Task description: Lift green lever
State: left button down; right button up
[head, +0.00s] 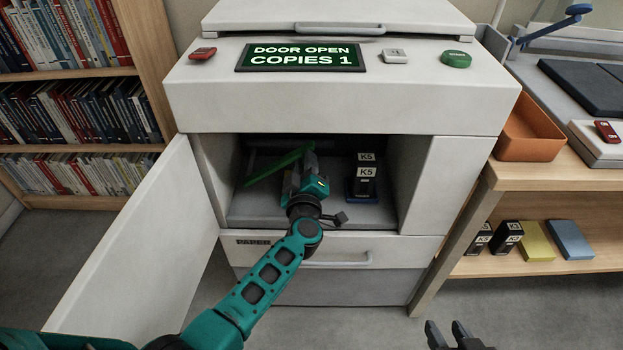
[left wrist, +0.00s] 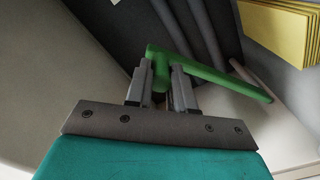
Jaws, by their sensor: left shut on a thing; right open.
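The green lever (head: 275,167) is inside the copier's open front bay, at its left side, slanting up to the right in the head view. In the left wrist view the green lever (left wrist: 215,76) has a long arm running right and a short end between my fingers. My left gripper (head: 307,168) reaches into the bay and is shut on the lever; its fingers also show in the left wrist view (left wrist: 160,88). My right gripper (head: 452,334) is open and empty at the bottom edge, well outside the copier.
The copier door (head: 140,250) stands open at left. A display (head: 300,57) reads "DOOR OPEN COPIES 1". A yellow paper stack (left wrist: 280,28) shows in the left wrist view. An orange bin (head: 528,130) sits right.

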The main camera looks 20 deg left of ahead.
pick_arm(q)
jog(key=s+a+r+n+p, duration=0.3)
jog(key=a+r+n+p, duration=0.3)
jog(key=a, duration=0.7)
notch_tip(320, 180, up, 2)
jog(key=shift+s+a+r+n+p, duration=0.15)
jog(key=shift+s+n+p, duration=0.15)
jog(key=shift+n, duration=0.7)
jog(key=c, duration=1.2)
grip_release()
jog(key=shift+a, duration=0.1)
jog(key=shift+c, duration=0.2)
jog(key=shift+s+f, duration=0.1)
jog(key=shift+f, duration=0.1)
jog(key=p+v, duration=0.1)
jog(key=v, duration=1.1)
jog(key=shift+s, duration=0.4)
